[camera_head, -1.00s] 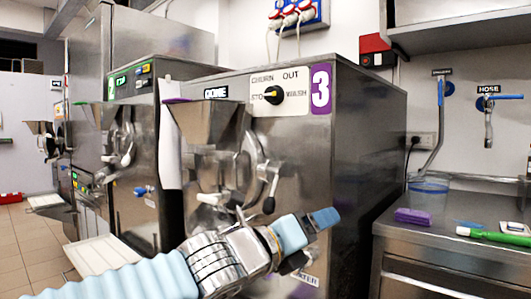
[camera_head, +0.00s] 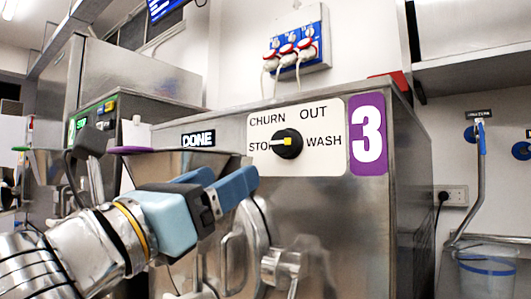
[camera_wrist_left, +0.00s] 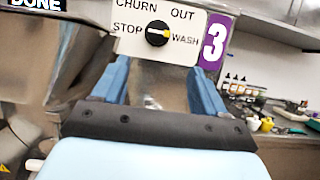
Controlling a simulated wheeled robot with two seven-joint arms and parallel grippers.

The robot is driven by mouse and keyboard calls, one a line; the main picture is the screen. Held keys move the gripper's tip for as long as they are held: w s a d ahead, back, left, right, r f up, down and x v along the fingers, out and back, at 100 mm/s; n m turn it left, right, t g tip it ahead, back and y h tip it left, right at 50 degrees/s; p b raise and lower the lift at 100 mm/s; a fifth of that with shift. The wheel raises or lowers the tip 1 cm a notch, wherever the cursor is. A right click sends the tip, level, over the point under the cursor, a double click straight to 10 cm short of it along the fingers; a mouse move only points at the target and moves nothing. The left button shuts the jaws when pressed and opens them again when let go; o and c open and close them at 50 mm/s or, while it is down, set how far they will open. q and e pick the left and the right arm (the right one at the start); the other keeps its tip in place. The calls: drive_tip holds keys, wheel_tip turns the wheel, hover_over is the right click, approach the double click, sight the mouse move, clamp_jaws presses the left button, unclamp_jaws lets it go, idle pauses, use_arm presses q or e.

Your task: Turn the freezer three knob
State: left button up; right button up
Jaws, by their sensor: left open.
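Freezer three (camera_head: 410,215) is a steel machine with a purple label marked 3. Its knob (camera_head: 288,143) is round and black with a pale yellow pointer lying roughly sideways, on a white dial plate (camera_head: 330,162) reading CHURN, OUT, STOP and WASH. In the left wrist view the knob (camera_wrist_left: 158,34) sits above and beyond the gap between the blue fingers. My left gripper (camera_head: 230,178) is open and empty, below and left of the knob and apart from it. The left wrist view shows both fingers of the gripper (camera_wrist_left: 160,70) spread. My right gripper is not seen.
A DONE display (camera_head: 198,139) is left of the dial. The freezer's steel hopper and front levers (camera_head: 283,268) are below, partly behind my left arm. Freezer two (camera_head: 125,90) stands at left.

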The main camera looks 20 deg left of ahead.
sight(280, 144)
use_arm(q)
drive_tip(key=x, duration=1.4)
drive_tip(key=shift+w+a+r, duration=0.15)
drive_tip(key=shift+a, duration=0.05)
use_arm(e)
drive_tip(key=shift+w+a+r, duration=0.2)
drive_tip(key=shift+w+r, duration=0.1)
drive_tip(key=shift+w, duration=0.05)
